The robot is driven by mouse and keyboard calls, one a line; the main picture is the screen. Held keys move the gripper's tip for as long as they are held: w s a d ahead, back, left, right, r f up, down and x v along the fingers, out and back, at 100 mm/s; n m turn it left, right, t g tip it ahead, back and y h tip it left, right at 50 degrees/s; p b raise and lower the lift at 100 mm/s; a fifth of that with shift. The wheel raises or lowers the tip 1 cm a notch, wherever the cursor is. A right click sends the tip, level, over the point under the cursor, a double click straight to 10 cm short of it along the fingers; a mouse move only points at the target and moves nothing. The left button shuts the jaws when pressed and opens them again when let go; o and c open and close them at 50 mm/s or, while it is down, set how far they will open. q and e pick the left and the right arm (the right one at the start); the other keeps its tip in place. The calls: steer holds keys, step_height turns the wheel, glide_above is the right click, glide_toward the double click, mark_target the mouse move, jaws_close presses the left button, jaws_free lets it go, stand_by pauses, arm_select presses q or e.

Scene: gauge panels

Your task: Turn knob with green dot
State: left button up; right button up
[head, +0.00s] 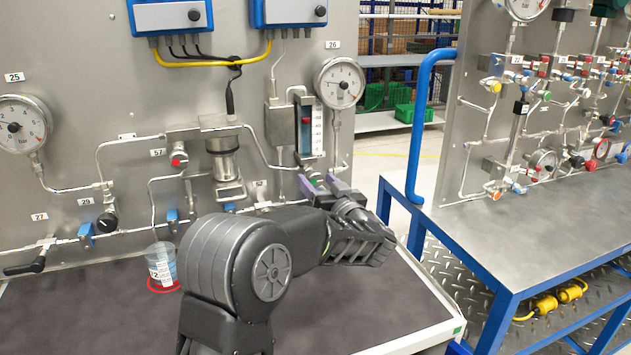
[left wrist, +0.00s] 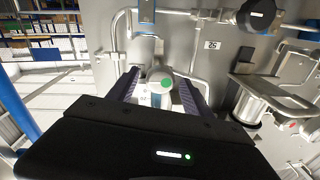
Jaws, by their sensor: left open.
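The knob with the green dot (left wrist: 166,84) shows in the left wrist view as a pale, rounded knob with a green spot on its face. It sits between the two dark finger pads of my left gripper (left wrist: 160,92). The pads are apart, one on each side; I cannot tell whether either touches it. In the head view my left gripper (head: 322,189) is at the panel's lower right, below the flow meter, with its purple fingers spread. A small patch of green shows between them, and the rest of the knob is mostly hidden. My right gripper is not in view.
The grey panel (head: 75,95) carries gauges, pipes, a red-dotted knob (head: 179,160) and black-handled valves. A clear cup (head: 161,263) stands on the dark tabletop (head: 90,315) at left. A blue rail (head: 421,125) and a second panel cart stand to the right.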

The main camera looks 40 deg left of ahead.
arm_select(q)
steer(key=v, duration=0.6)
steer(key=shift+b, duration=0.35)
